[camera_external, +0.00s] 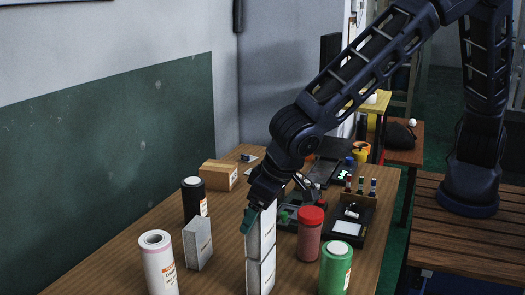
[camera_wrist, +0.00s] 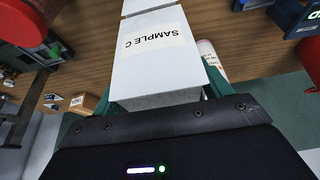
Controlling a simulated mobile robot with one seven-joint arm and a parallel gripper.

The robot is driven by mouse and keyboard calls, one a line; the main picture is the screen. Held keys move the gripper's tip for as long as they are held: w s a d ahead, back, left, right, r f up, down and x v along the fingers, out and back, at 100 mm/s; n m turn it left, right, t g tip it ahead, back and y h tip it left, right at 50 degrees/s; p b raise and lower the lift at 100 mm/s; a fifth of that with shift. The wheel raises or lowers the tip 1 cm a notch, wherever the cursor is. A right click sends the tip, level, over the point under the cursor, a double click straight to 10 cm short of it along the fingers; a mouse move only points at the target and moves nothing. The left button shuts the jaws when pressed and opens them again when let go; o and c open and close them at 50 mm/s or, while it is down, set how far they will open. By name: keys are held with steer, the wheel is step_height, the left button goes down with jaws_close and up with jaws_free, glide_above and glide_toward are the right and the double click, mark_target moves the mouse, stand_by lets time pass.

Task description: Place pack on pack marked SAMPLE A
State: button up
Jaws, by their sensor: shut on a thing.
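My gripper (camera_external: 260,213) is shut on a white box-shaped pack (camera_external: 263,236), which reads SAMPLE C in the wrist view (camera_wrist: 158,60). The held pack is upright, directly above another white pack (camera_external: 260,273), whose edge also shows at the top of the wrist view (camera_wrist: 142,5). The two look aligned and touching or nearly so; I cannot tell if a small gap remains. The lower pack's label is not readable. A third pack (camera_external: 198,243) stands apart to the left, its marking too small to read.
A red jar (camera_external: 310,235) and a green can (camera_external: 336,268) stand close on the right. A white roll (camera_external: 158,264) and a black can (camera_external: 194,200) stand left. A cardboard box (camera_external: 219,175) and a black tray (camera_external: 350,222) are farther back. Bare wood (camera_external: 120,230) shows at left.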

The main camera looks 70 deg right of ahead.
steer(key=shift+f, duration=0.3)
steer(key=shift+f, duration=0.1)
steer(key=o, duration=1.3)
steer(key=v, duration=1.2)
